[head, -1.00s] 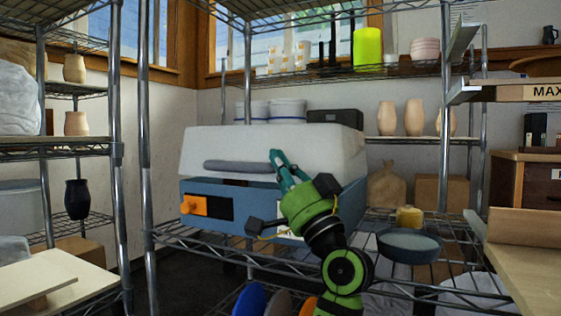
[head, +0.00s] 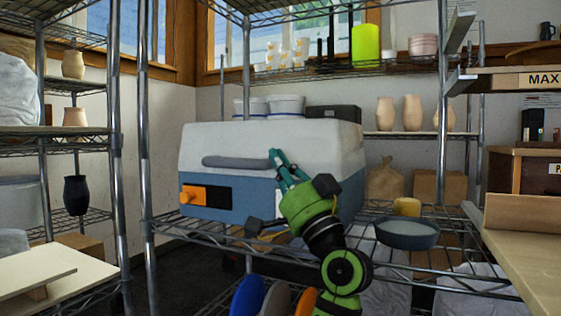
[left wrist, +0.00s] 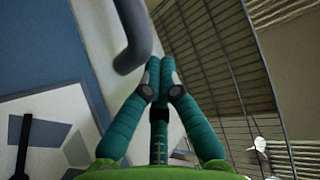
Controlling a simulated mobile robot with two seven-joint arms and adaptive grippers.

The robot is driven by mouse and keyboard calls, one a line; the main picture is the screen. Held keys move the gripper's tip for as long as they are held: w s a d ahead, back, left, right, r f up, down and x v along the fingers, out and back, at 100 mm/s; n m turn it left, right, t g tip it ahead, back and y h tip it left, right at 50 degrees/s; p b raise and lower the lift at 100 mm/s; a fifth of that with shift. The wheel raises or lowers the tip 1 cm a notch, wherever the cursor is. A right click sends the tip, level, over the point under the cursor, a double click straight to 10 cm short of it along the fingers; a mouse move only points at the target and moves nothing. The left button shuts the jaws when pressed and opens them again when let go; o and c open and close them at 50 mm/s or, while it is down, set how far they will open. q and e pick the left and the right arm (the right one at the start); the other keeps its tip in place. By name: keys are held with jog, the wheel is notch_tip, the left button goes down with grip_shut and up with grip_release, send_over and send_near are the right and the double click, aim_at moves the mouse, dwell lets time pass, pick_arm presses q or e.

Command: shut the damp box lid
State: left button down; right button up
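The damp box (head: 262,194) is a blue box with an orange latch (head: 193,195), standing on the wire shelf. Its white lid (head: 320,146) lies level along the box's top edge, with no clear gap at the front. The lid's grey handle (head: 240,162) runs along the lid front and also shows in the left wrist view (left wrist: 136,35). My left gripper (head: 275,156) is in front of the lid, just right of the handle. Its teal fingers meet at the tips (left wrist: 160,68), with nothing seen between them. I cannot tell whether they touch the lid. My right gripper is out of view.
A shallow grey-blue bowl (head: 406,234) and a yellow cylinder (head: 407,206) stand on the shelf right of the box. A steel post (head: 150,120) rises left of it. A wooden worktop (head: 525,245) is at the right.

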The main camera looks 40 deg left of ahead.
pick_arm(q)
jog(key=shift+a+f, duration=0.25)
jog(key=shift+f, duration=0.1)
jog(key=v, duration=1.2)
jog(key=shift+d+r, duration=0.25)
jog(key=shift+r, duration=0.1)
jog(key=shift+s, duration=0.1)
